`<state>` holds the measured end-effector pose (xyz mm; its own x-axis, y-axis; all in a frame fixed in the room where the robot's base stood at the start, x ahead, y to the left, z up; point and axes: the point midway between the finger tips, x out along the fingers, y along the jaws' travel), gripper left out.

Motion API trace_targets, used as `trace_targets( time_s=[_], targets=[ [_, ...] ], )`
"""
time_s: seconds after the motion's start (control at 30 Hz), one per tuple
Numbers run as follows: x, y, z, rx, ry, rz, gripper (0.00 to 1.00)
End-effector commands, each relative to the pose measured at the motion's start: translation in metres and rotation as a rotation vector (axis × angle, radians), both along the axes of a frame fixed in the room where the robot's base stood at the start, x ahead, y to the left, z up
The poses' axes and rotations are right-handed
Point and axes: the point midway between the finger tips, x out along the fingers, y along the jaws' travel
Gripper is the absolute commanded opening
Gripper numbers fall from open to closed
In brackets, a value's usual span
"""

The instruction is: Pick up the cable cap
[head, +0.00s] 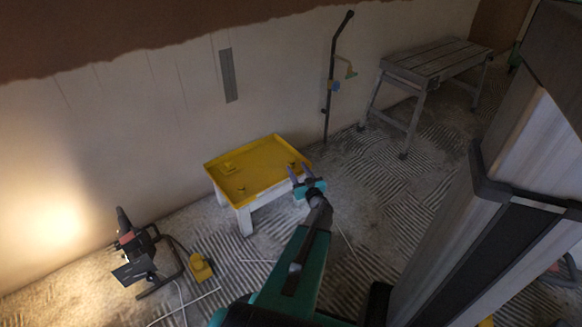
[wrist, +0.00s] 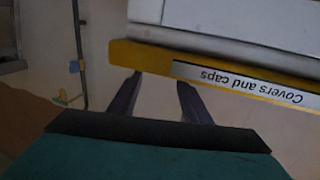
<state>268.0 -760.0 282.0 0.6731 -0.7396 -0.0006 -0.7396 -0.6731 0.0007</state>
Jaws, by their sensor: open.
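A shallow yellow tray (head: 262,184) stands on a low white stool (head: 245,220) in the head view. Several small yellow pieces lie in it: a flat one at the back left (head: 229,168), one near the front left (head: 241,190) and one near the right side (head: 292,164). They are too small to tell which is the cable cap. My gripper (head: 300,171) is open and empty at the tray's right front edge; whether it is above or in front of the rim is unclear. The wrist view shows my gripper's two parted fingers (wrist: 158,82) near the tray's rim (wrist: 150,58), labelled "Covers and caps", upside down.
A work lamp (head: 133,250) on a stand and a yellow object (head: 200,267) with cables are on the ridged floor at left. A grey workbench (head: 430,65) stands at the back right. A dark upright pole (head: 331,85) leans by the wall. A large pale column blocks the right.

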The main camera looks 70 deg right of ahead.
Motion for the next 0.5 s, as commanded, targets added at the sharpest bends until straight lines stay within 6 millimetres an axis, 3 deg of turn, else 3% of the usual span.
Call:
trace_targets(
  time_s=[0.17, 0.5],
  targets=[
    [0.0096, -0.0102, 0.0000, -0.001, -0.001, 0.001, 0.44],
    [0.0100, -0.0107, 0.0006, 0.000, -0.001, 0.000, 0.44]
  ],
)
